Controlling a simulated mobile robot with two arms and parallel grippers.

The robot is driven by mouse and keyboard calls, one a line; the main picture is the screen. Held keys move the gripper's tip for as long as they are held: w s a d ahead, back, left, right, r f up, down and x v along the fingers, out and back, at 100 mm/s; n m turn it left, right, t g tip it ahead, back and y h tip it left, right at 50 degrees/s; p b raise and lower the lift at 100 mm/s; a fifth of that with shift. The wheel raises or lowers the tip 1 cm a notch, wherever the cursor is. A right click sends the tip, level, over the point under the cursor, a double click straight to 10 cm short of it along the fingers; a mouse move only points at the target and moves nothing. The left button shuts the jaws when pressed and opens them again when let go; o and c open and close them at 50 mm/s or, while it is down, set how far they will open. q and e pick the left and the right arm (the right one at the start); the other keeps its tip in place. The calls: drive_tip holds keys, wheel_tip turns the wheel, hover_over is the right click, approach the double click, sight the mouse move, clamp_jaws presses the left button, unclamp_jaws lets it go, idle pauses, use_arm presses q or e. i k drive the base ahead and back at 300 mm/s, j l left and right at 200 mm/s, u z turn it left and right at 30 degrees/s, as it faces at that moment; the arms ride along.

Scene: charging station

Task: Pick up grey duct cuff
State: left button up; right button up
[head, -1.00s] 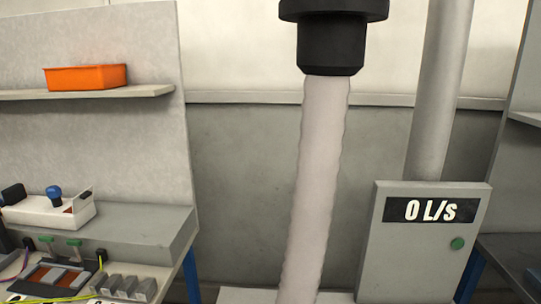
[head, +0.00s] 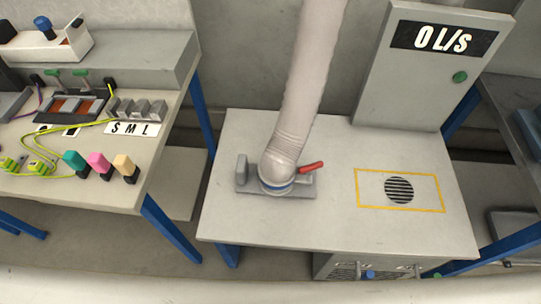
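A pale grey flexible duct (head: 312,75) hangs down to a low table. Its lower end, a ribbed grey cuff (head: 280,168), sits tilted on a grey base plate (head: 302,190). A blue band (head: 277,187) runs round the bottom of the cuff. A red lever (head: 312,167) sticks out just right of the cuff, and a grey upright block stands at its left. Neither of my grippers is in view.
The grey table (head: 335,225) has free room around the plate. A yellow rectangle (head: 358,205) frames a round vent (head: 399,190). A grey panel (head: 425,75) reads "0 L/s". A workbench (head: 165,130) at left holds coloured plugs, cables and switches.

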sight(250, 178)
drive_tip(key=k+l, duration=0.1)
drive_tip(key=l, duration=0.95)
drive_tip(key=k+l+u, duration=0.1)
drive_tip(key=l, duration=0.45)
drive_tip(key=k+l, duration=0.15)
drive_tip(key=l, duration=0.4)
